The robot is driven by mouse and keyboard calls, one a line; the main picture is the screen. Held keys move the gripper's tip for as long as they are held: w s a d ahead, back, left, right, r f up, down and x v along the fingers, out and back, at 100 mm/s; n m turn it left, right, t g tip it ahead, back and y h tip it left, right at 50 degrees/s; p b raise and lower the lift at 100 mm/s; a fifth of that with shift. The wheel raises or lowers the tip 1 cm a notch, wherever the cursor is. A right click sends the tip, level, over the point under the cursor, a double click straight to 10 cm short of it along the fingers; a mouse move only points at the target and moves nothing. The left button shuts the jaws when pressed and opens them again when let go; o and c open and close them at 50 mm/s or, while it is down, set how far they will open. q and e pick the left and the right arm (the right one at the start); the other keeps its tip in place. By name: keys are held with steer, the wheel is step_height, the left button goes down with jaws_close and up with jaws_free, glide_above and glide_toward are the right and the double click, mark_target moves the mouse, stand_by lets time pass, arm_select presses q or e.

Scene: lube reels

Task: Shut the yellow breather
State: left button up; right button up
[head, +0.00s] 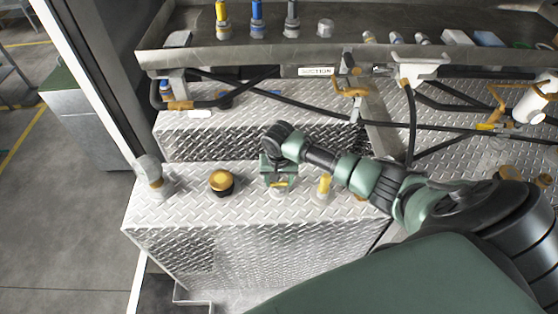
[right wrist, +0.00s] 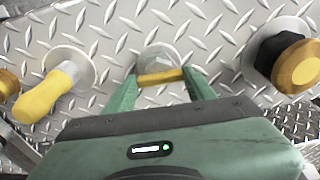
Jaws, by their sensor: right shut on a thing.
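A small fitting with a yellow handle (right wrist: 160,77) on a round grey metal base (right wrist: 158,57) stands on the diamond-plate top; I take it to be the yellow breather. My right gripper (right wrist: 161,82) has a finger on each side of the yellow handle and is shut on it. In the head view the right gripper (head: 279,180) reaches down over this fitting, hiding most of it; a bit of yellow shows below the jaws. The handle lies crosswise between the fingers in the right wrist view. My left gripper is not in view.
A yellow-handled fitting (head: 324,184) stands close right of the gripper. A gold-capped black fitting (head: 221,181) stands to its left, and a grey capped fitting (head: 153,172) farther left. Black hoses (head: 290,103) and a metal shelf (head: 240,60) are behind.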

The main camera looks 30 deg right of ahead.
steer(key=o, duration=1.4)
steer(key=shift+o, duration=0.2)
steer(key=shift+r, duration=0.15)
